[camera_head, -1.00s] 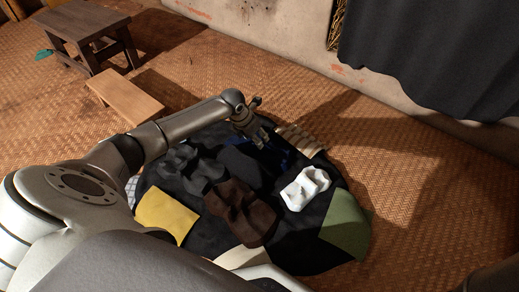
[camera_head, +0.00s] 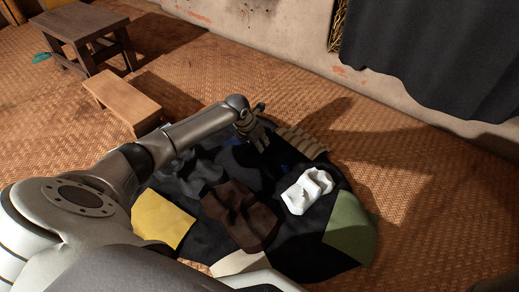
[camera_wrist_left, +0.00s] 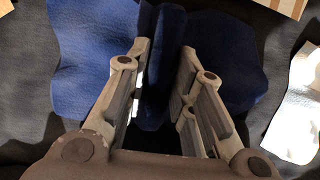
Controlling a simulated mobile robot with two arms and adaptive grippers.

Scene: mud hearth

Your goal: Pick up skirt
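A dark blue cloth (camera_wrist_left: 85,75) lies crumpled under my left gripper (camera_wrist_left: 164,62) in the left wrist view. I cannot tell for certain which garment is the skirt; this blue cloth may be it. The left fingers are apart, with a raised fold of the blue cloth between them. I see a gap beside the fold, so it does not look clamped. In the head view the left gripper (camera_head: 259,140) is low over the far part of the clothes pile and hides most of the blue cloth. My right gripper is not in view.
A round black cloth (camera_head: 305,245) on the woven floor bears dark grey, brown (camera_head: 238,215), white (camera_head: 305,192), yellow (camera_head: 165,218), green (camera_head: 350,228) and striped beige (camera_head: 303,142) cloths. A low wooden bench (camera_head: 122,98) and a stool (camera_head: 82,25) stand at the upper left.

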